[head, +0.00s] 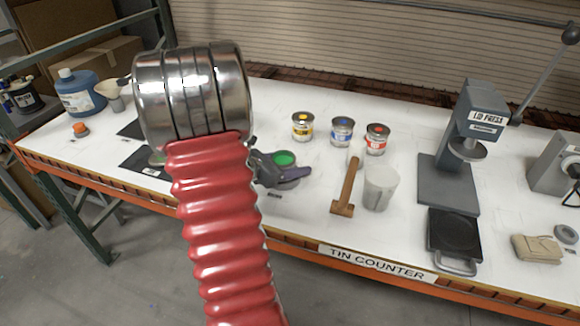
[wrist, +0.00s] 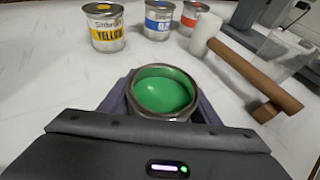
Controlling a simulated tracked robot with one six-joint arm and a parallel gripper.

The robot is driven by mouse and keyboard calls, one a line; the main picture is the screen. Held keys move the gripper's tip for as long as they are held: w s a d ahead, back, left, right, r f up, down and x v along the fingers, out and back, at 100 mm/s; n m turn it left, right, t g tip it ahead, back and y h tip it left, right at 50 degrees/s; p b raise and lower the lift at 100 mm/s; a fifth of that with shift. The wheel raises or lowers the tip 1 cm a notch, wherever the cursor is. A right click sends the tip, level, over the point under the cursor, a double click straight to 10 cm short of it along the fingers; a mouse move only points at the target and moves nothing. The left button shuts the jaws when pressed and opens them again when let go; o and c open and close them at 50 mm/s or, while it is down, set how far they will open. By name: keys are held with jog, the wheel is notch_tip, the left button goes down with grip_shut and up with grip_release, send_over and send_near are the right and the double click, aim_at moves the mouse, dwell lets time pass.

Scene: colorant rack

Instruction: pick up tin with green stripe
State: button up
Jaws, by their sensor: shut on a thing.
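The tin with the green stripe (wrist: 162,90) is open-topped and full of green paint in the wrist view. Its stripe is hidden by my gripper (wrist: 160,105), whose two fingers are shut on it from either side. In the head view the green paint of the tin (head: 285,159) shows between the fingers of my gripper (head: 284,172), low over the white counter. My arm hides part of the gripper there. I cannot tell whether the tin touches the counter.
Yellow (head: 303,126), blue (head: 342,131) and red (head: 377,139) tins stand behind. A wooden-handled mallet (head: 347,187) and a translucent cup (head: 380,187) are to the right. The lid press (head: 470,140) stands farther right. A blue jug (head: 80,93) is at the left. The counter (head: 300,215) is clear in front.

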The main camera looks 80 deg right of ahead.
jog(key=shift+r, duration=0.3)
notch_tip(320, 180, up, 9)
jog(key=shift+r, duration=0.15)
dwell(1.0)
jog(key=shift+r, duration=0.1)
dwell(0.8)
